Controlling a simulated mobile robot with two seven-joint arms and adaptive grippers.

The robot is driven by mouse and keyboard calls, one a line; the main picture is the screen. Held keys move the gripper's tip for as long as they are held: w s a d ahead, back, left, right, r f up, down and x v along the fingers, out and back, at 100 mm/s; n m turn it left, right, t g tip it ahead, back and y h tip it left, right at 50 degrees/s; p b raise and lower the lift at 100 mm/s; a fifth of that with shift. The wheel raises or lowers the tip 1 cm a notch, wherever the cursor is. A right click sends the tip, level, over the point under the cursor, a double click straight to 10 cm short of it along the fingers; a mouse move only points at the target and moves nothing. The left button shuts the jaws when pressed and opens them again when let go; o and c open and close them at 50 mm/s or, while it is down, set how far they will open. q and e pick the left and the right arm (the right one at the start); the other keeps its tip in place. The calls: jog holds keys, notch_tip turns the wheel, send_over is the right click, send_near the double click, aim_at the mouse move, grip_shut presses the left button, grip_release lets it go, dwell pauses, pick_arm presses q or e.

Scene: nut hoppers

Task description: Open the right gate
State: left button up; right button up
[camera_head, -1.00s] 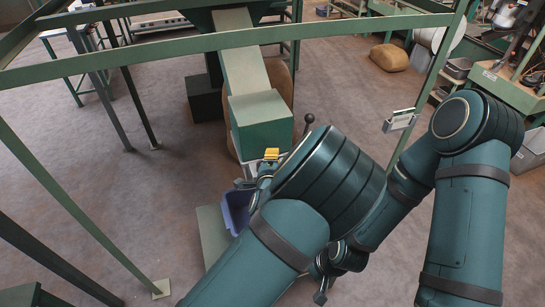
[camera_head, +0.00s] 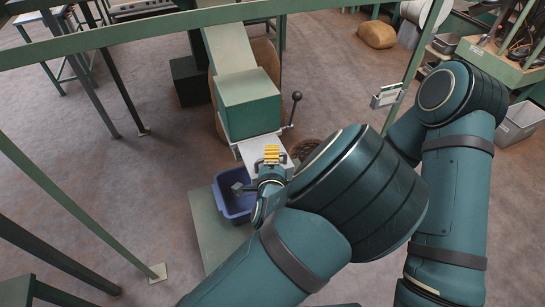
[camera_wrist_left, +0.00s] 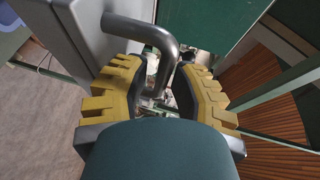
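A green hopper box (camera_head: 249,106) with a pale sloping chute stands in the middle of the head view. Below it is a pale plate (camera_head: 255,146), with a lever (camera_head: 295,103) ending in a dark ball at its right. My left gripper (camera_head: 271,154) is at this plate. In the left wrist view, a bent metal handle (camera_wrist_left: 150,28) on a pale grey panel (camera_wrist_left: 77,42) reaches between the yellow fingers of my left gripper (camera_wrist_left: 163,82). The fingers stand apart on both sides of the handle, with no clear grip. My right gripper is not in view.
A blue bin (camera_head: 228,204) stands left of my left gripper on a pale green base (camera_head: 207,232). Green frame posts and a crossbar (camera_head: 130,37) surround the hopper. Open floor (camera_head: 110,190) lies to the left. A brown sack (camera_head: 377,35) lies at the back.

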pick_arm(q)
jog(key=v, duration=0.7)
jog(key=shift+s, duration=0.2)
dwell(0.4)
jog(key=s+a+f+n+g+y, duration=0.2)
jog(key=a+f+n+g, duration=0.45)
jog(key=f, duration=0.55)
jog(key=s+a+f+n+g+h, duration=0.4)
jog(key=s+a+f+n+g, duration=0.2)
jog(key=s+n, duration=0.3)
jog(key=f+n+g, duration=0.1)
jog(key=n, duration=0.3)
jog(key=shift+g, duration=0.35)
jog(key=shift+a+n, duration=0.1)
jog(key=shift+n, duration=0.15)
